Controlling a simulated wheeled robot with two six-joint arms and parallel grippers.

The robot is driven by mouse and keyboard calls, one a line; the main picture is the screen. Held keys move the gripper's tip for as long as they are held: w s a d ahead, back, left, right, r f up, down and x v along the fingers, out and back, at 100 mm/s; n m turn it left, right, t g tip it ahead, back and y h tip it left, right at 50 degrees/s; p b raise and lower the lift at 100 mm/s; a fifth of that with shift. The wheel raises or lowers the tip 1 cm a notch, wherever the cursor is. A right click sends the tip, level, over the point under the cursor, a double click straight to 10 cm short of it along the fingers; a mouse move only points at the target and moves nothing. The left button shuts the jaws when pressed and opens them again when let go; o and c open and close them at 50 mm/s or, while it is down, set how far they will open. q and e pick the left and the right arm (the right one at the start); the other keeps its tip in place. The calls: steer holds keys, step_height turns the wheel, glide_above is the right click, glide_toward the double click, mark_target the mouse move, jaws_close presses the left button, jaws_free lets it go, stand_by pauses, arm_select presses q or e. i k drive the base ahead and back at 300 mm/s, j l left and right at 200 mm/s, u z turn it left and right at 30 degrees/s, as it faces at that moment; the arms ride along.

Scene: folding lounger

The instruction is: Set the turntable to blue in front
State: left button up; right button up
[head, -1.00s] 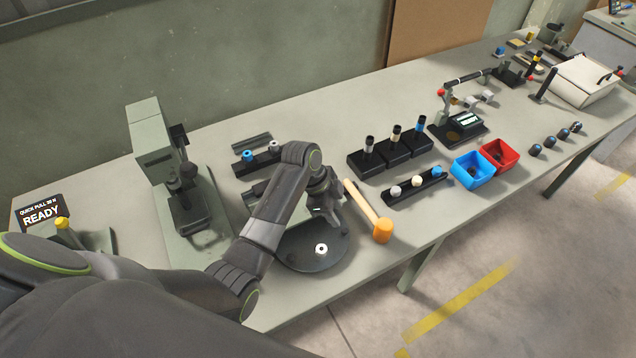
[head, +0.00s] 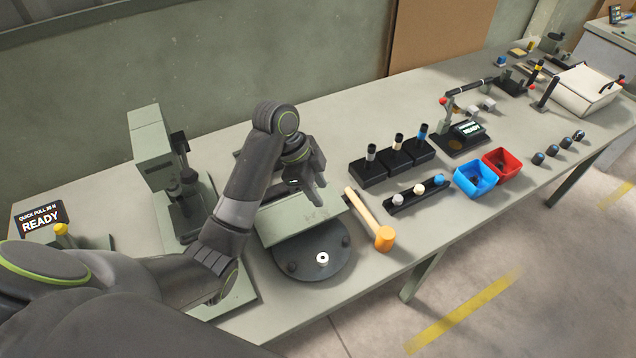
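The turntable (head: 338,268) is a dark round disc near the table's front edge, left of an orange mallet. A white ring-shaped part (head: 322,259) sits on its front side, with dark knobs beside it. A grey-green upright panel (head: 300,223) crosses the disc and hides its back half. No blue part shows on the visible front half. My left gripper (head: 314,195) hangs above the panel, apart from the white part, its fingers pointing down. The finger gap is not clear. My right gripper is not in view.
The mallet (head: 383,238) lies just right of the turntable. A grey-green press (head: 152,150) stands on the left. A rack with white, cream and blue pieces (head: 420,190), a blue bin (head: 475,180) and a red bin (head: 502,163) are farther right.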

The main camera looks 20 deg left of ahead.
mark_target(296, 256)
steer(key=k+l, duration=0.25)
steer(key=k, duration=0.25)
steer(key=k+l, duration=0.25)
steer(key=k, duration=0.2)
steer(key=k+l, duration=0.2)
steer(key=k, duration=0.3)
